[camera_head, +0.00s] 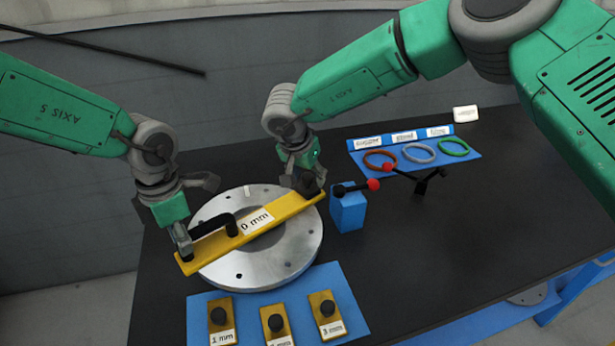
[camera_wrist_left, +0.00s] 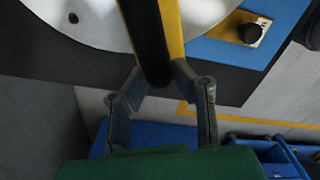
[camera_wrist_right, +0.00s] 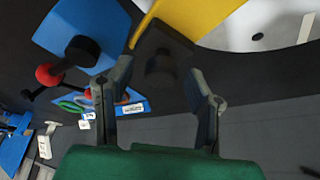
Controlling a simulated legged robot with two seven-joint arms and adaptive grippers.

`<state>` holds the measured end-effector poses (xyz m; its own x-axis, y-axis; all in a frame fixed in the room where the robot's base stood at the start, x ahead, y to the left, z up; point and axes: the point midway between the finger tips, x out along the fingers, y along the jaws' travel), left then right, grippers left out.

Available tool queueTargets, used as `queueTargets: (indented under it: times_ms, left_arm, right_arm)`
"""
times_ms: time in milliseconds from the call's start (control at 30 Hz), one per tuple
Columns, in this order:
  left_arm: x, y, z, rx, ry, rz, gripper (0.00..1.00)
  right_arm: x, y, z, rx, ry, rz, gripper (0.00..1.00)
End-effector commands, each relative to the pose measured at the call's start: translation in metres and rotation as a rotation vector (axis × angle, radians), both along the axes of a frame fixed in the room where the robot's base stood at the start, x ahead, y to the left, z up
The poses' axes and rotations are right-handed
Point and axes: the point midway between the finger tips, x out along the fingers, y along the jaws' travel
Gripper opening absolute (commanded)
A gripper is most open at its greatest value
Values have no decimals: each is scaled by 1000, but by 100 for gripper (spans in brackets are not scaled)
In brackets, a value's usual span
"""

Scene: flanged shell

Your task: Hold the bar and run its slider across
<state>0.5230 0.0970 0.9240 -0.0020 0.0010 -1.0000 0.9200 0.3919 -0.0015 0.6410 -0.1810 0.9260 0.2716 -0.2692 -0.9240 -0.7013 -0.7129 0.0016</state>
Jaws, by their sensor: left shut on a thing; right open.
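The yellow bar (camera_head: 212,247), labelled "0 mm", lies across the round metal flange (camera_head: 290,250), its ends at the rim. My left gripper (camera_head: 183,240) is shut on the bar's black handle (camera_head: 212,225) at the left end; the left wrist view shows the handle (camera_wrist_left: 148,35) between the fingers. The slider, a dark block with a black knob (camera_head: 308,184), is at the bar's right end. My right gripper (camera_head: 303,178) is open over it. In the right wrist view the knob (camera_wrist_right: 162,62) appears between the spread fingers, with no clear contact.
A blue block (camera_head: 348,212) with a red-tipped black lever stands just right of the bar. A black stand (camera_head: 420,188) is further right. Behind lie coloured rings (camera_head: 418,153) on a blue mat. In front, knobbed yellow gauge plates (camera_head: 275,325) lie on a blue mat.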

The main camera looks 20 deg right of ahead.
Motion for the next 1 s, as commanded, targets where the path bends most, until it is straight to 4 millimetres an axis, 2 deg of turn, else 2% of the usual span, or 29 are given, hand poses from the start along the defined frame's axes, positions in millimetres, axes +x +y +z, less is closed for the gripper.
queueTargets:
  times_ms: [300,500,700,1000]
  left_arm:
    - [0,-1,0,-1,-2,0,0]
    - [1,-1,1,-2,-2,0,0]
    - [1,-1,1,-2,-2,0,0]
    - [1,-1,1,-3,-2,0,0]
  right_arm:
    - [-16,17,60,2,-3,0,46]
    - [-25,27,90,1,-1,0,46]
    - [-29,30,102,1,1,0,46]
    - [-29,30,103,1,1,0,46]
